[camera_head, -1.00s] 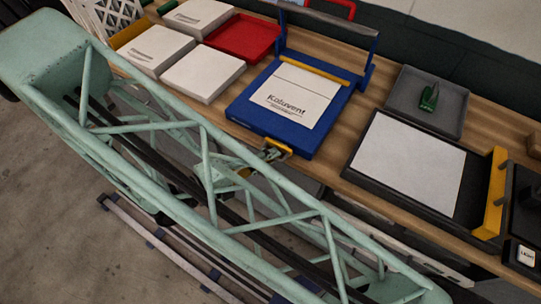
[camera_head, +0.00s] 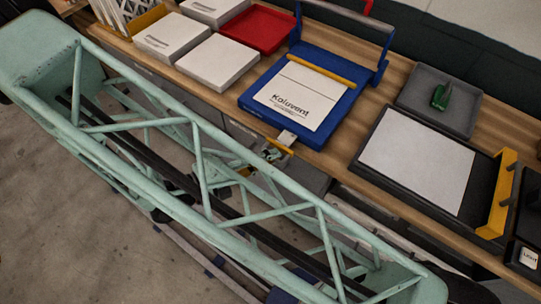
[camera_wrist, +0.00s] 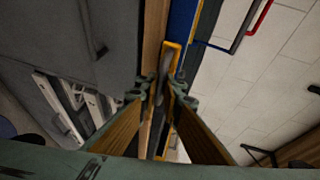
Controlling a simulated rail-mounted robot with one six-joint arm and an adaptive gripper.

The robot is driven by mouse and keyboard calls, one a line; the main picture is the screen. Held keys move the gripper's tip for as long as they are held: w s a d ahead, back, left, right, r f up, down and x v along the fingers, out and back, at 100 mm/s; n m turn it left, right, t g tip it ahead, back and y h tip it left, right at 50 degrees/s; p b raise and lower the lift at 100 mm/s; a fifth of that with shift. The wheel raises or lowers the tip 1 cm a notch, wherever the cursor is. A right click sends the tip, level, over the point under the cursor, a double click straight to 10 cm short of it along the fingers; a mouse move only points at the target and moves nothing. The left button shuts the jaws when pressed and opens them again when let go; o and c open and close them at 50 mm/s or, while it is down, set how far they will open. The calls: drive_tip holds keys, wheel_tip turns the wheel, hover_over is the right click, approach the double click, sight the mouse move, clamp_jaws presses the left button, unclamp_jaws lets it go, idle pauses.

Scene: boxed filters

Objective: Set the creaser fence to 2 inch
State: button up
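The blue machine with a lever, which I take to be the creaser (camera_head: 262,118), stands on the bench; its blue edge also shows in the wrist view (camera_wrist: 181,24). A printed white sheet (camera_head: 290,100) lies on its bed, with a yellow bar (camera_head: 322,69) across the sheet's far end. A small pale tab (camera_head: 287,137) sticks out at its front edge. My gripper (camera_head: 270,153) is just in front of that edge. In the wrist view my gripper (camera_wrist: 163,88) looks open, its fingers either side of a grey, yellow-edged part (camera_wrist: 170,58). Contact is not clear. No scale is readable.
A red tray (camera_head: 257,28) and white boxes (camera_head: 217,62) stand left of the machine. To the right are a grey tray (camera_head: 412,94) holding a green object (camera_head: 440,97) and a dark board (camera_head: 369,164) with a yellow end bar (camera_head: 503,194). My arm covers the lower left.

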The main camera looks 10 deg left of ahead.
drive_tip(key=o, duration=0.4)
drive_tip(key=shift+s+a, duration=0.1)
drive_tip(key=shift+v, duration=5.9)
